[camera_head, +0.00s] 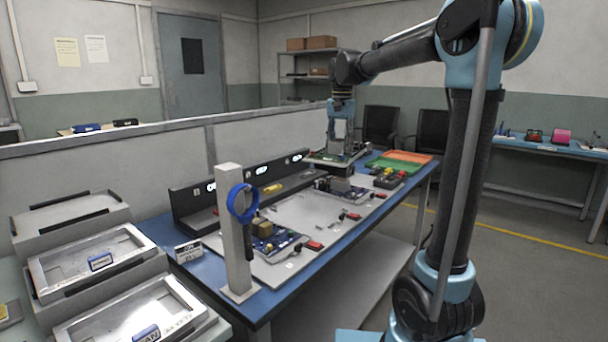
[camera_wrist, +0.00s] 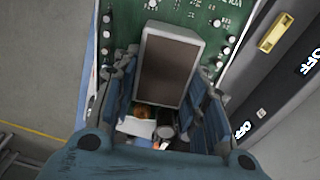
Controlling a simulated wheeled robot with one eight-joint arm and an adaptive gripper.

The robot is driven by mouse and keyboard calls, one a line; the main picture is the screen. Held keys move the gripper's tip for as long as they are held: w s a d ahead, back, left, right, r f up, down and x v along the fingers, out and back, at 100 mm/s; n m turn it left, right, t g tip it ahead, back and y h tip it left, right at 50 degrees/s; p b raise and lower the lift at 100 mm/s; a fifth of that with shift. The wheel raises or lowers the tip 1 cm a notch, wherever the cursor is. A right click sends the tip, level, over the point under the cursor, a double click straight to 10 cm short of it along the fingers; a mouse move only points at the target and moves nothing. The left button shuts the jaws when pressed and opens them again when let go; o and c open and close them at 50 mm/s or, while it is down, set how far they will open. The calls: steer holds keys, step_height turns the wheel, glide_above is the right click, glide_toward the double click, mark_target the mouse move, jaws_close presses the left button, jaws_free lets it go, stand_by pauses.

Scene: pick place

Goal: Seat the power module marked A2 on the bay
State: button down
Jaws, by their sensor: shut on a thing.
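My gripper (camera_head: 341,137) is over the far end of the blue table. In the wrist view its fingers (camera_wrist: 160,88) are closed on both sides of a grey box-shaped module (camera_wrist: 168,65) with a dark brownish face. The module stands over a green circuit board (camera_wrist: 205,12) with white round parts along its edges. I cannot tell whether the module touches the board. No A2 mark is readable on it. In the head view the gripper partly hides the module and the far board.
A dark panel (camera_head: 190,200) with lit displays runs along the table's back; two read OFF in the wrist view (camera_wrist: 308,62). A nearer board (camera_head: 345,187) carries a grey block. A post (camera_head: 233,220) with a blue ring stands in front. Green (camera_head: 405,165) and orange trays lie at right.

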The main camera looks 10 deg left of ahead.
steer(key=shift+s+a+f+n, duration=0.1)
steer(key=shift+a+f+n, duration=0.05)
steer(key=shift+a+n, duration=0.15)
steer(key=s+a+f+n, duration=0.6)
steer(key=a+f+n, duration=0.3)
steer(key=a+n, duration=0.45)
steer(key=shift+n, duration=0.85)
steer(key=shift+w+d+f, duration=0.1)
steer(key=shift+d+f, duration=0.25)
steer(key=shift+f, duration=0.9)
steer(key=shift+s+d+f, duration=0.1)
steer(key=shift+d+f, duration=0.2)
steer(key=shift+f, duration=0.95)
steer(key=shift+w+d+f, duration=0.1)
steer(key=shift+d+f, duration=0.25)
steer(key=shift+f, duration=0.9)
steer(key=shift+f, duration=1)
steer(key=c, duration=0.9)
jaws_free()
